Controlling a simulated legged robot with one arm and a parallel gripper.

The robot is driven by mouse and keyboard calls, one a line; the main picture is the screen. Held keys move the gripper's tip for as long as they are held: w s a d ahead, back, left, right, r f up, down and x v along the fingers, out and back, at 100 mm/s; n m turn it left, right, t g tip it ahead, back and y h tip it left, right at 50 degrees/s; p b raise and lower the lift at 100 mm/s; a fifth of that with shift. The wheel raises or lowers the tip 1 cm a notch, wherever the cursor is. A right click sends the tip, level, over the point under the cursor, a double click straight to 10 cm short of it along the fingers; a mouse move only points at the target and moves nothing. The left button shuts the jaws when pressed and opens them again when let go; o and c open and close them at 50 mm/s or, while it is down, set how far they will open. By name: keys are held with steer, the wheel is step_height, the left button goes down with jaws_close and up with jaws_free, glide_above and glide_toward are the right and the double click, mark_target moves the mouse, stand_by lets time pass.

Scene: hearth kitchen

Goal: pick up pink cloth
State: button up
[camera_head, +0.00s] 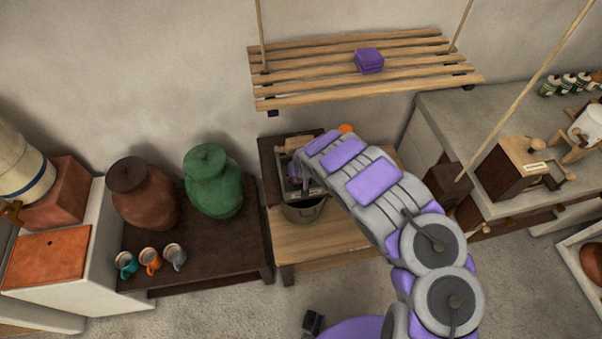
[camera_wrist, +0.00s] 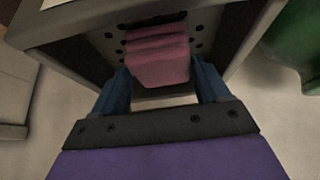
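The pink cloth (camera_wrist: 158,62) is folded in layers in the upper middle of the wrist view, in front of a dark panel with round holes. My gripper (camera_wrist: 160,80) has its two blue fingers spread, one on each side of the cloth. The fingers look apart from the cloth, though the gap at the left finger is small. In the head view my arm reaches down to a grey box-like holder on a wooden bench (camera_head: 318,245). I cannot make out the cloth clearly there, as my arm covers part of that spot.
A metal pot (camera_head: 303,210) stands just below the holder. A dark table (camera_head: 215,262) at left bears a green jar (camera_head: 213,182), a brown jar (camera_head: 143,195) and mugs.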

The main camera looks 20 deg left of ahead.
steer(key=shift+a, duration=0.2)
steer(key=c, duration=0.8)
steer(key=shift+c, duration=0.2)
steer(key=shift+r, duration=0.1)
